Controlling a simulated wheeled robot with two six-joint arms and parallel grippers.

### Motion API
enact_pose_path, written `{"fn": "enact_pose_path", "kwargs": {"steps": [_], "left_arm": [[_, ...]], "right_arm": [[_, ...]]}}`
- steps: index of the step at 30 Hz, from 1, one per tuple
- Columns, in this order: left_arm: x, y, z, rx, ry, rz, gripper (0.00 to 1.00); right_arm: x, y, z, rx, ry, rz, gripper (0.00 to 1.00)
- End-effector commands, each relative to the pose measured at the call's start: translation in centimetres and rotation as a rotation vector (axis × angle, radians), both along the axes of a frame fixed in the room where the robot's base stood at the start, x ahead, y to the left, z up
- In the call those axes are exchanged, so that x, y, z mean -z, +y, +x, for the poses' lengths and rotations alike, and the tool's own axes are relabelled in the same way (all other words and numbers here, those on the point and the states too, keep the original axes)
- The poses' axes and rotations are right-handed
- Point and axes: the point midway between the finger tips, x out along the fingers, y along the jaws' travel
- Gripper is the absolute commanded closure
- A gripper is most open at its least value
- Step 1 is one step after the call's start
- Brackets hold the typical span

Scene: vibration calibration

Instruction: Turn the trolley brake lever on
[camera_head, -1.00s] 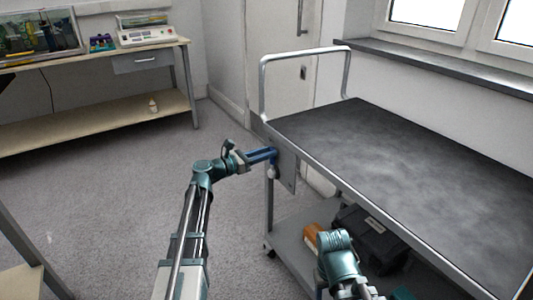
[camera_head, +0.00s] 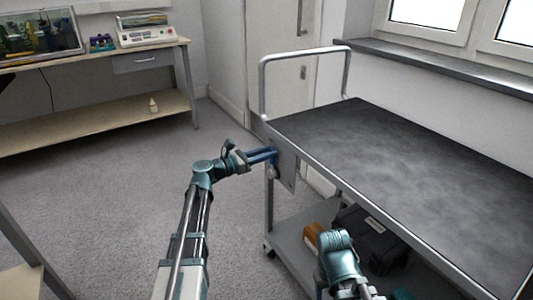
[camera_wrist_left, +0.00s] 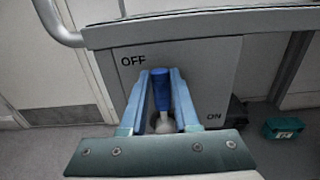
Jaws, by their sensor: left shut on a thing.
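The trolley (camera_head: 400,165) stands at the right with a dark top and a grey rail. Its brake plate (camera_wrist_left: 215,75) carries OFF at the upper left and ON at the lower right. The brake lever (camera_wrist_left: 161,92) has a blue handle on a pale round base and points up, leaning slightly to the OFF side. My left gripper (camera_head: 268,157) is at the trolley's near left corner, its blue fingers on both sides of the handle, shut on it. My right arm shows low in the head view; its fingers are out of sight.
On the trolley's lower shelf (camera_head: 290,238) lie a black case (camera_head: 375,238) and an orange-brown object (camera_head: 313,236). A workbench (camera_head: 90,62) with devices stands at the back left. The floor between bench and trolley is clear.

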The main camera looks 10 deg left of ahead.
Motion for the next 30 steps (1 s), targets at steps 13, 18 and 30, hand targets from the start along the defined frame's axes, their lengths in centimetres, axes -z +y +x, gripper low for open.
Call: {"fn": "enact_pose_path", "kwargs": {"steps": [13,18,30], "left_arm": [[0.6,-1.9,-2.1,-0.001,-0.19,0.188,1.0],[1.3,-3.0,-3.2,0.0,-0.303,0.303,1.0],[3.3,-4.9,-5.1,0.0,-0.553,0.554,1.0]], "right_arm": [[0.6,0.0,0.0,0.001,0.0,0.0,0.42],[1.3,0.0,0.0,0.003,0.0,0.0,0.42],[3.3,0.0,0.0,0.008,-0.001,0.0,0.42]]}}
